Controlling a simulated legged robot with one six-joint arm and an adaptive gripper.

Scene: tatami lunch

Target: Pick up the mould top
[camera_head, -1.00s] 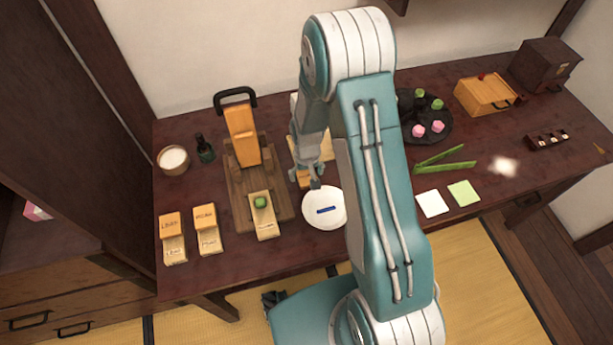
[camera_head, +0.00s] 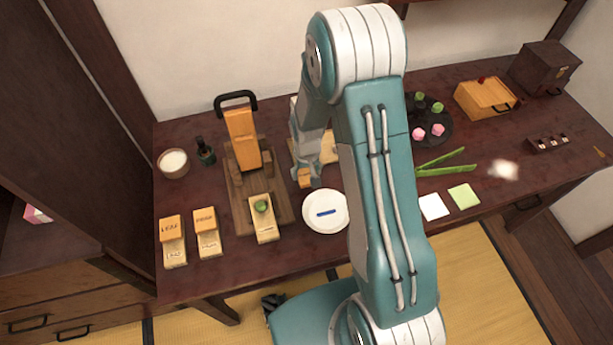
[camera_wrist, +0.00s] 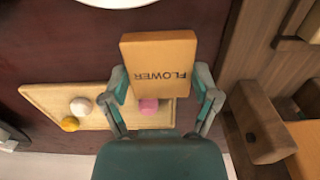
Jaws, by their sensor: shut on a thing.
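The mould top is an orange-tan wooden block marked FLOWER (camera_wrist: 158,62), held between the two teal fingers of my gripper (camera_wrist: 160,80) in the wrist view. My gripper is shut on its sides. In the head view the block (camera_head: 304,177) shows small below my gripper (camera_head: 308,172), just behind the white plate, and my arm hides part of that area. A pale wooden board (camera_wrist: 55,92) lies beyond the block in the wrist view, with a pink ball (camera_wrist: 148,106) partly hidden by it.
A wooden press (camera_head: 242,135) stands left, with a green ball (camera_head: 262,206) on a pale mould base before it. Two labelled mould blocks (camera_head: 171,229) sit front left. A dark plate of sweets (camera_head: 440,118) lies right.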

